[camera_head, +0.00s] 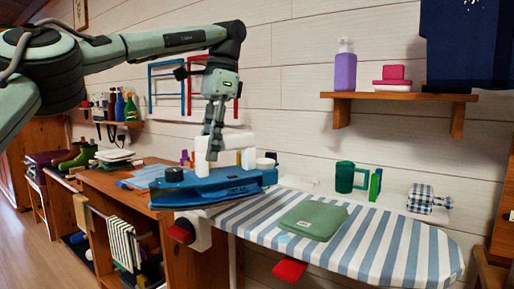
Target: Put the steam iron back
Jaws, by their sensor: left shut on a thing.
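The steam iron (228,185) is blue with a white upright handle and a dark blue round knob at its left. It is at the left end of the striped ironing board (375,245), by the wooden cabinet's edge. I cannot tell whether it touches the surface under it. My left gripper (212,152) comes down from above and is shut on the iron's white handle. The fingers hide part of the handle. My right gripper is not in view.
A folded green cloth (312,220) lies on the board. A green mug (345,177), a green bottle (375,185) and a checked roll (422,198) stand behind it. A wall shelf (398,97) holds a purple bottle (345,70). The board's right end is clear.

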